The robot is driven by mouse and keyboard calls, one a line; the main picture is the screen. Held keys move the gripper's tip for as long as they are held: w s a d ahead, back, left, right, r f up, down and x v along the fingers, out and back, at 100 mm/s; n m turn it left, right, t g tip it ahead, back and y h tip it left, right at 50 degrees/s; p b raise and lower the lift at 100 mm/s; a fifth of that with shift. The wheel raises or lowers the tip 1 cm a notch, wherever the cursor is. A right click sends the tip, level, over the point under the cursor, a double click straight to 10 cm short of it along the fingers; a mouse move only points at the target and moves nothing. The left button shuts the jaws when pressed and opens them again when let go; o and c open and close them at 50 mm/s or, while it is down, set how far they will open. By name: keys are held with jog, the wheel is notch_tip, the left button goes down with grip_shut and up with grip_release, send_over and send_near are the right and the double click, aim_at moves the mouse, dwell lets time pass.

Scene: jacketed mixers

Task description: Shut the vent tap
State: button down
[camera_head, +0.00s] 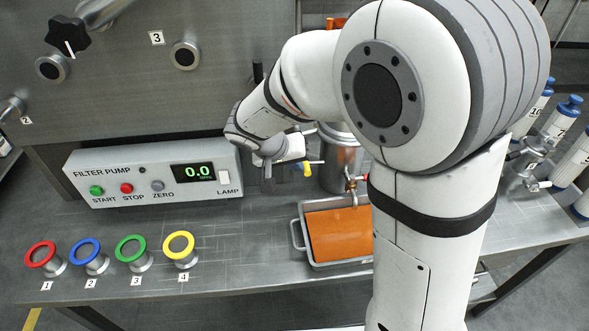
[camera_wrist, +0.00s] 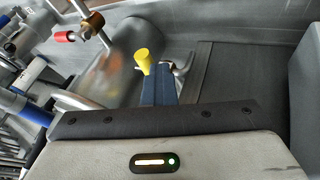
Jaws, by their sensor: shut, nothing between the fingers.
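A yellow tap handle (camera_wrist: 143,60) stands at the tips of my shut gripper (camera_wrist: 160,72) in the wrist view, with no gap that I can make out. In the head view the yellow handle (camera_head: 307,169) shows just right of my gripper (camera_head: 268,172), beside a steel vessel (camera_head: 342,160). A brass tap with a red handle (camera_wrist: 66,37) is at the upper left of the wrist view, apart from the fingers. The brass tap (camera_head: 350,186) is low on the vessel in the head view. No label shows which is the vent tap. My arm hides part of the vessel.
An orange-filled tray (camera_head: 301,233) sits under the brass tap. The filter pump box (camera_head: 155,173) stands left of my gripper. Four coloured rings on stands, among them a yellow one (camera_head: 179,245), line the front edge. Blue-capped bottles (camera_head: 570,108) stand at right.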

jog(key=shift+s+d+f, duration=0.15)
jog(key=shift+d, duration=0.2)
jog(key=shift+a, duration=0.1)
jog(key=s+a+r, duration=0.4)
jog(key=a+r, duration=0.4)
jog(key=r, duration=0.1)
jog(key=s+d+f+g+y, duration=0.1)
jog(key=s+d+y, duration=0.1)
jog(key=s+d, duration=0.5)
jog(key=s+d+f+y+p, duration=0.1)
jog(key=s+d+y, duration=0.2)
jog(key=s+d, duration=0.4)
jog(key=d, duration=0.5)
jog(key=shift+d+n+g, duration=0.4)
